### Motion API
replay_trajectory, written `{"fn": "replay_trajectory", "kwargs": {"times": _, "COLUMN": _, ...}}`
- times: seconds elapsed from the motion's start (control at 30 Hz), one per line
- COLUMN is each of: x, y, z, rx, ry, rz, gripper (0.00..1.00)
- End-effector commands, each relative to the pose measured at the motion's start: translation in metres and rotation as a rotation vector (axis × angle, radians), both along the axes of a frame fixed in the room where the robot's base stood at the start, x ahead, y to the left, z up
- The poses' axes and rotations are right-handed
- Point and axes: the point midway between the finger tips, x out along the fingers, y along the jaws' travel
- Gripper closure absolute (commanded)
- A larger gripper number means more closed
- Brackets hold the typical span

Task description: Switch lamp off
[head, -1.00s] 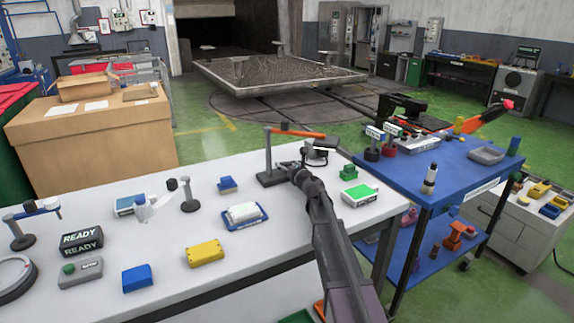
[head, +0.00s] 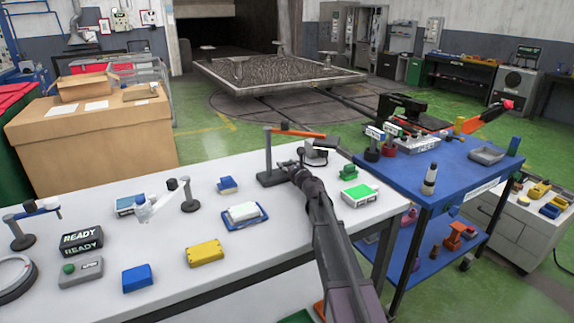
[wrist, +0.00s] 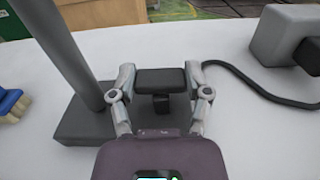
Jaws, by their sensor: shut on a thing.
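A stand with a dark post (head: 268,150), a dark base (head: 272,178) and an orange arm (head: 305,134) is at the far right of the white bench; it may be the lamp. I cannot tell whether any lamp is lit. My gripper (head: 303,160) is right of the post. In the wrist view, my gripper (wrist: 160,80) is shut on a small dark block (wrist: 160,76), one finger on each side. A short dark piece shows below the block. The base (wrist: 82,138) and post (wrist: 62,48) are close on the left. The fingers partly hide the block's sides.
A dark cable (wrist: 245,83) runs right from near the block, past a grey box (wrist: 285,38). A green-and-white box (head: 360,194) lies nearby on the white bench (head: 300,220). A blue table (head: 450,165) stands to the right. A blue brush-like thing (wrist: 12,103) is at left.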

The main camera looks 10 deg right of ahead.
Motion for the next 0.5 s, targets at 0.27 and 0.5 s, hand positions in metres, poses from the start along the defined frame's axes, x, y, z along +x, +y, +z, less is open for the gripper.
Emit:
{"fn": "replay_trajectory", "kwargs": {"times": 0.27, "x": 0.0008, "y": 0.002, "z": 0.0001, "rx": -0.16, "ry": -0.053, "rz": 0.0, "gripper": 0.85}}
{"fn": "replay_trajectory", "kwargs": {"times": 0.5, "x": 0.001, "y": 0.0021, "z": 0.0001, "rx": -0.191, "ry": -0.063, "rz": 0.0, "gripper": 0.85}}
